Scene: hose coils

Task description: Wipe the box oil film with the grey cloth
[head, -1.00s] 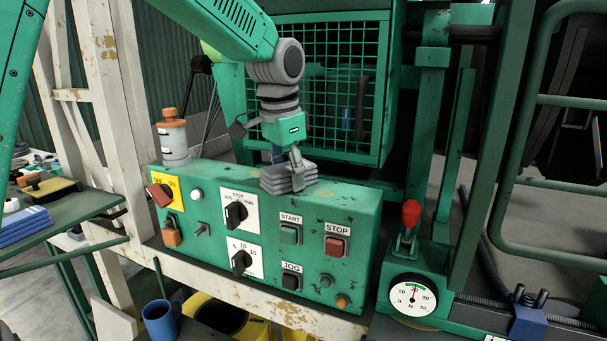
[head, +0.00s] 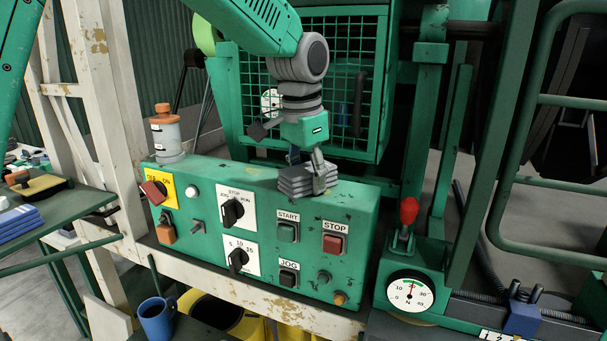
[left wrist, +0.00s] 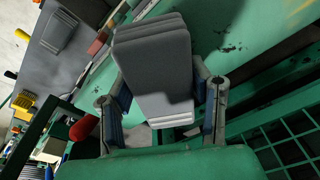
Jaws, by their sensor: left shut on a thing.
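The grey cloth (head: 305,181) is a folded stack on the top of the green control box (head: 360,205). It also shows in the left wrist view (left wrist: 155,65), between the two fingers. My left gripper (head: 307,165) points down and is shut on the cloth, at the right half of the box top. In the left wrist view my left gripper (left wrist: 160,100) has a finger on each side of the cloth. I cannot make out a clear oil film; dark specks and a pale patch (left wrist: 295,12) show on the green surface. My right gripper is not in view.
An orange-capped bottle (head: 167,133) stands at the box top's left end. A wire mesh guard (head: 345,75) rises behind the box. A red-knobbed lever (head: 408,212) and a dial gauge (head: 410,292) are to the right. A blue mug (head: 156,318) is below left.

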